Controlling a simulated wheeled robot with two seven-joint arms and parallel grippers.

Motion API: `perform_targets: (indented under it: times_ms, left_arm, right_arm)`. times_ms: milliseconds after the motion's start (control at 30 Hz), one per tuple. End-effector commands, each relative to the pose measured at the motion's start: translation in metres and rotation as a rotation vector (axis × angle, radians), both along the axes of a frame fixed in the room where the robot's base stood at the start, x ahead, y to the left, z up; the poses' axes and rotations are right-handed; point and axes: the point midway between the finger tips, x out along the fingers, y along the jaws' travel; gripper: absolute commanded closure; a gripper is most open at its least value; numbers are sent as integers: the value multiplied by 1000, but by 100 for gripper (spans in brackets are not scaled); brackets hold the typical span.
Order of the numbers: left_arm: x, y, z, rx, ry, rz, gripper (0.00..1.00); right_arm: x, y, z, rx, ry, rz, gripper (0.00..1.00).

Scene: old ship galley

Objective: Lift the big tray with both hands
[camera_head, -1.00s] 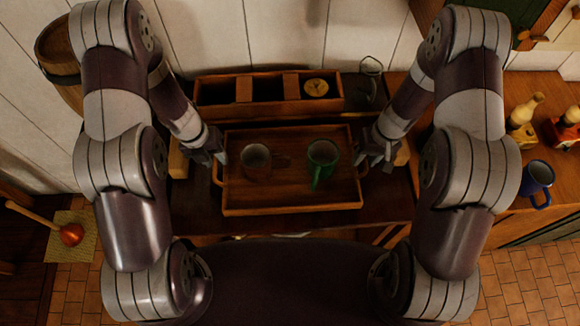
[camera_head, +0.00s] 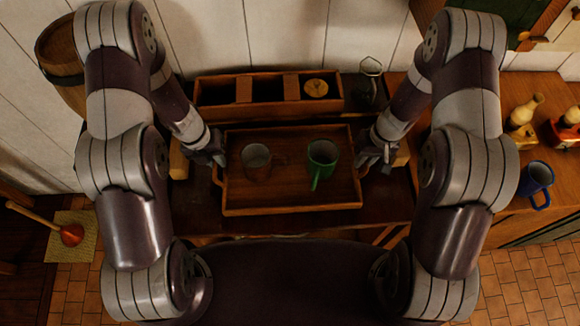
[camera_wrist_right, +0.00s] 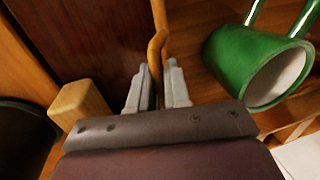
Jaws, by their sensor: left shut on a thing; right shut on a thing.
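The big wooden tray (camera_head: 290,206) lies in the middle of the counter in the head view. A brown mug (camera_head: 257,163) and a green mug (camera_head: 321,163) stand on it. My left gripper (camera_head: 219,163) is at the tray's left side, shut on its left handle, which the fingers partly hide. My right gripper (camera_head: 366,164) is at the right side. In the right wrist view its two fingers (camera_wrist_right: 158,88) are shut on the tray's right handle (camera_wrist_right: 157,48). The green mug (camera_wrist_right: 252,66) is close by on the right there.
A wooden box with compartments (camera_head: 243,109) stands behind the tray, holding a round yellowish thing (camera_head: 316,88). A glass lantern-like item (camera_head: 370,82) is at its right. A wooden block (camera_wrist_right: 80,104) is beside my right gripper.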

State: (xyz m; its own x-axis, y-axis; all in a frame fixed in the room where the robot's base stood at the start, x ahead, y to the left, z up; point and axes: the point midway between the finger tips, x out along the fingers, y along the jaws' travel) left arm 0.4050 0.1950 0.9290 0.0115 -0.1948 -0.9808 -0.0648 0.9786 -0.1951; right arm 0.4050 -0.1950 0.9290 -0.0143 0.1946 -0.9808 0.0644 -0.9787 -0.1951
Motion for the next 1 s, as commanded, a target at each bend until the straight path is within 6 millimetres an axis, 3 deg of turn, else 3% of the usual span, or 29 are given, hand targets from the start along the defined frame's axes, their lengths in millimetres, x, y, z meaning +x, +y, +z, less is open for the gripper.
perform_targets:
  times_ms: [267, 633, 800, 1000]
  left_arm:
    - [1, 0, 43, 0, -2, 0, 100]
    - [1, 0, 125, 1, -2, 0, 100]
    - [1, 0, 140, 1, -2, 0, 100]
    - [1, 0, 138, 1, -2, 0, 100]
  right_arm:
    - [1, 0, 43, -1, -2, 0, 100]
    - [1, 0, 125, -1, -2, 0, 100]
    - [1, 0, 140, -1, -1, 0, 100]
    - [1, 0, 138, -1, -2, 0, 100]
